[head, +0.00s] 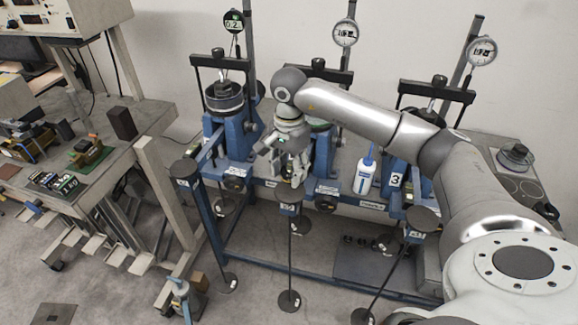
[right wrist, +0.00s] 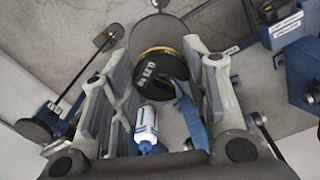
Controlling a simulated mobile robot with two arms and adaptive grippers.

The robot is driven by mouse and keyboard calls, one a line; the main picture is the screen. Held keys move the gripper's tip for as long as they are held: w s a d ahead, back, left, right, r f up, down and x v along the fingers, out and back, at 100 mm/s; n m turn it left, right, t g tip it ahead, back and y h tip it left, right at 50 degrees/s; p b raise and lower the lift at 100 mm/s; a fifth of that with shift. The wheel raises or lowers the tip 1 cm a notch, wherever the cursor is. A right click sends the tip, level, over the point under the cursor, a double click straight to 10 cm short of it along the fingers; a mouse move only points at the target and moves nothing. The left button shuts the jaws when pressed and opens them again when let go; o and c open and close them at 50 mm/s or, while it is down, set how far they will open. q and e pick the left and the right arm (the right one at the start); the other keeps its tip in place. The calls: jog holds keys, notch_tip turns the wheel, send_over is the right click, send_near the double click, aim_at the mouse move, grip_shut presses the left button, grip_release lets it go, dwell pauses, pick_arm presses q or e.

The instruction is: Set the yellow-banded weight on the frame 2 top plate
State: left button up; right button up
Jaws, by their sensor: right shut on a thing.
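My right gripper (head: 297,172) is shut on the yellow-banded weight. In the right wrist view, the weight (right wrist: 158,66) is a dark round disc with a yellow band and pale lettering, held between the fingertips of the right gripper (right wrist: 160,72). The weight is hard to make out in the head view. The frame 2 top plate (head: 289,195) is a dark round plate on a thin rod, just below the gripper. In the right wrist view, the plate (right wrist: 150,27) shows beyond the weight, partly covered by it. I cannot tell whether they touch. My left gripper is not in view.
Similar plates stand to the left (head: 184,169) and right (head: 422,219). Behind are blue lever devices with dial gauges (head: 345,33). A white bottle with a blue cap (head: 365,172) stands right of the gripper. A cluttered side bench (head: 145,115) is at left.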

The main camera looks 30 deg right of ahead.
aim_at(289, 192)
jog(key=shift+f+b, duration=0.55)
jog(key=shift+f, duration=0.8)
jog(key=shift+f+b, duration=0.3)
jog(key=shift+f, duration=0.35)
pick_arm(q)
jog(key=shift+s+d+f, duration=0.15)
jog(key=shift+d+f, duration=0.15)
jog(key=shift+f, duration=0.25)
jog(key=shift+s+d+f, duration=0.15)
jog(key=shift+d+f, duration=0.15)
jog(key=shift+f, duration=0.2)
pick_arm(e)
jog(key=shift+f, duration=0.15)
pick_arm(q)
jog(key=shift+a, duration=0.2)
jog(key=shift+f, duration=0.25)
pick_arm(e)
jog(key=shift+a, duration=0.1)
pick_arm(q)
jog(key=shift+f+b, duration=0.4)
jog(key=shift+b, duration=0.3)
pick_arm(e)
jog(key=shift+f, duration=0.35)
jog(key=o, duration=1.1)
